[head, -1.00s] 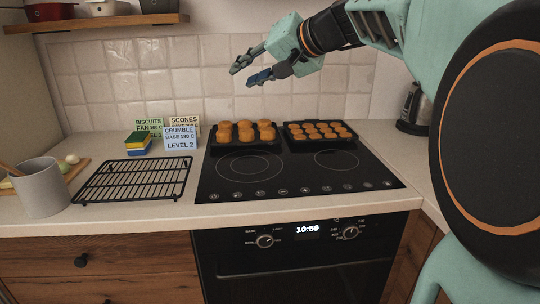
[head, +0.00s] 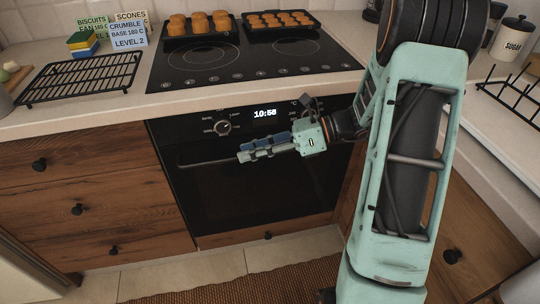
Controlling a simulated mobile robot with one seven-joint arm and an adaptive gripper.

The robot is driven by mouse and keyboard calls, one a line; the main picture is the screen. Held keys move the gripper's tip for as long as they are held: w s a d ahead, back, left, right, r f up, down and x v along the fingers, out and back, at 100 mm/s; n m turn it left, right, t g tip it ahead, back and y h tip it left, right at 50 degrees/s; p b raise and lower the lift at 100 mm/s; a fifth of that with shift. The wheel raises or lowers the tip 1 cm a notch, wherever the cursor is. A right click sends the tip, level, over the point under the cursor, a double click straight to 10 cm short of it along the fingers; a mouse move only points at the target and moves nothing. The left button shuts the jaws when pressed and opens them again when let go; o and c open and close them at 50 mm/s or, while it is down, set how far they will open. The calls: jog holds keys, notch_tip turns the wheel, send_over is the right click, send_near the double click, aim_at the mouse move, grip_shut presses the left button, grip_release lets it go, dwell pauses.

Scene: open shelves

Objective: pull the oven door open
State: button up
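The black oven (head: 225,200) is built in under the hob, and its door looks closed. Its dark bar handle (head: 205,162) runs across the top of the door. My gripper (head: 247,152) reaches in from the right, in front of the handle, with its fingers pointing left. The fingers lie close together over the handle's line and cover its middle and right part. Whether they touch the bar or have it between them is hidden.
Two trays of baked goods (head: 198,25) (head: 280,19) stand on the hob (head: 240,62). A wire rack (head: 78,76) lies on the counter to the left. Wooden drawers (head: 100,160) flank the oven on the left. A brown mat (head: 240,283) lies on the floor in front.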

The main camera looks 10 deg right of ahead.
jog(key=s+d+f+m+t+b, duration=0.1)
jog(key=d+f+m+t, duration=0.3)
jog(key=d+m+t, duration=0.45)
jog(key=s+d+f+m+t, duration=0.1)
jog(key=d+f+m+t, duration=0.3)
jog(key=m, duration=0.7)
jog(key=shift+g+h, duration=0.3)
jog(key=shift+g, duration=0.35)
jog(key=x, duration=0.3)
jog(key=b+x, duration=0.1)
jog(key=x, duration=0.2)
jog(key=b+x, duration=0.1)
jog(key=x, duration=0.3)
jog(key=shift+w+d+f, duration=0.1)
jog(key=shift+w+f, duration=0.15)
jog(key=shift+f, duration=0.1)
jog(key=shift+c, duration=0.5)
grip_shut()
